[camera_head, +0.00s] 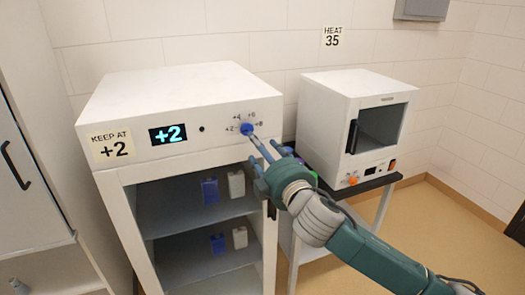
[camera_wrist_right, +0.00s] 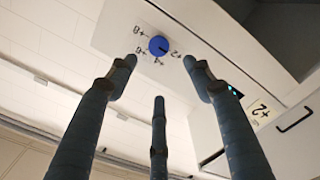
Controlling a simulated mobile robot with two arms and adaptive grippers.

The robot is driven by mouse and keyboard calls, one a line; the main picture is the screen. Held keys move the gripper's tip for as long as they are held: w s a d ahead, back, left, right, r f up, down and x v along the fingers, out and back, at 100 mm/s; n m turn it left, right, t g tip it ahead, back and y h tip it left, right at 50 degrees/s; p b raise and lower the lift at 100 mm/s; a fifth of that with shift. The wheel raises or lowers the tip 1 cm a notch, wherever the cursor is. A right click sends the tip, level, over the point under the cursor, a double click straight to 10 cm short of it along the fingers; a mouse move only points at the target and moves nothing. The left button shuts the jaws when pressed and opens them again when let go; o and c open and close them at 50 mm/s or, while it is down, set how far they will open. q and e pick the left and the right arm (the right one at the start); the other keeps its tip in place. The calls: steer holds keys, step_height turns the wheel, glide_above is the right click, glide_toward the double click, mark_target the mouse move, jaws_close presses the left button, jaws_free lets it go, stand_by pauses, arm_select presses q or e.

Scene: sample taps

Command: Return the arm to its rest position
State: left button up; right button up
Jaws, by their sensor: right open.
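My right arm (camera_head: 365,252) reaches in from the lower right in the head view. Its gripper (camera_head: 264,153) has its fingers spread, open and empty, close in front of the blue knob (camera_head: 246,129) on the white cabinet (camera_head: 195,95). In the right wrist view the blue knob (camera_wrist_right: 158,45) shows clear between the spread fingers (camera_wrist_right: 162,72), with nothing held. The knob's dark mark points toward the +2 label. The cabinet's display (camera_head: 168,134) reads +2. My left gripper is not in view.
Open shelves (camera_head: 200,232) below the knob hold blue and white containers. A white oven-like box (camera_head: 352,125) with an orange knob stands on a stand to the right, just behind my gripper. A sign (camera_head: 112,146) says keep at +2. Floor (camera_head: 435,225) is free at the right.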

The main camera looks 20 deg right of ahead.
steer(key=shift+s, duration=0.3)
